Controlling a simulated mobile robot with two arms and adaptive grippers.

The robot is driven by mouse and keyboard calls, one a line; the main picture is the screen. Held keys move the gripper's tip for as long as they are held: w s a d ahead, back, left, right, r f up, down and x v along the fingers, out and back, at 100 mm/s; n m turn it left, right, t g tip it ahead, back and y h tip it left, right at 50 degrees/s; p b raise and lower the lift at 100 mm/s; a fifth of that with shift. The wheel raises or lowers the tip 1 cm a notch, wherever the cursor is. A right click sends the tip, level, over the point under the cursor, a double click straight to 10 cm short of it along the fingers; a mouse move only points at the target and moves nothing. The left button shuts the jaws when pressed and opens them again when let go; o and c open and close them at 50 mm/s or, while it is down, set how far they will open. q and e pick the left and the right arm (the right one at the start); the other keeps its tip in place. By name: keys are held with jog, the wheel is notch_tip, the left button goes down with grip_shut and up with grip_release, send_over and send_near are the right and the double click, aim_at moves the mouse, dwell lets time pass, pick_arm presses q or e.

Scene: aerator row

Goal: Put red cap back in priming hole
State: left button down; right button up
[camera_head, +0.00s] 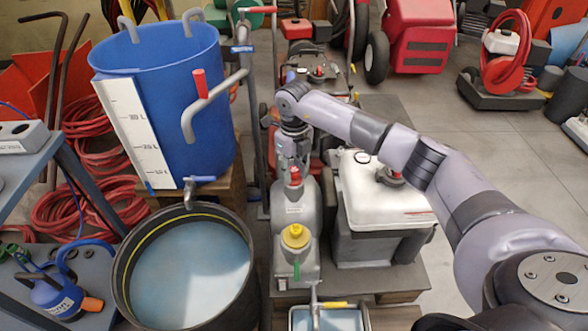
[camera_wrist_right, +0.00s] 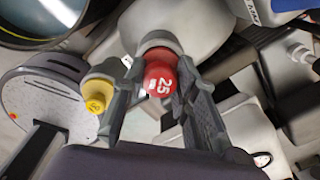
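The red cap (camera_head: 295,175) shows at the lower end of my right gripper (camera_head: 294,163), above the neck of the grey pump body (camera_head: 292,206). In the right wrist view, the red cap (camera_wrist_right: 161,79), marked "25", lies between the two fingers of my right gripper (camera_wrist_right: 160,66), which appear to touch both its sides. The priming hole is hidden under the cap and gripper. I cannot tell whether the cap is seated or held just above it. My left gripper is out of view.
A yellow cap (camera_head: 296,236) sits on the pump's front. A white tank (camera_head: 375,190) stands right of the pump. A round tub of water (camera_head: 187,275) and a tall blue bucket (camera_head: 170,90) with a tap stand left. Open floor (camera_head: 460,125) lies at the right.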

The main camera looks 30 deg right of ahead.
jog(key=o, duration=0.5)
jog(key=shift+c, duration=0.2)
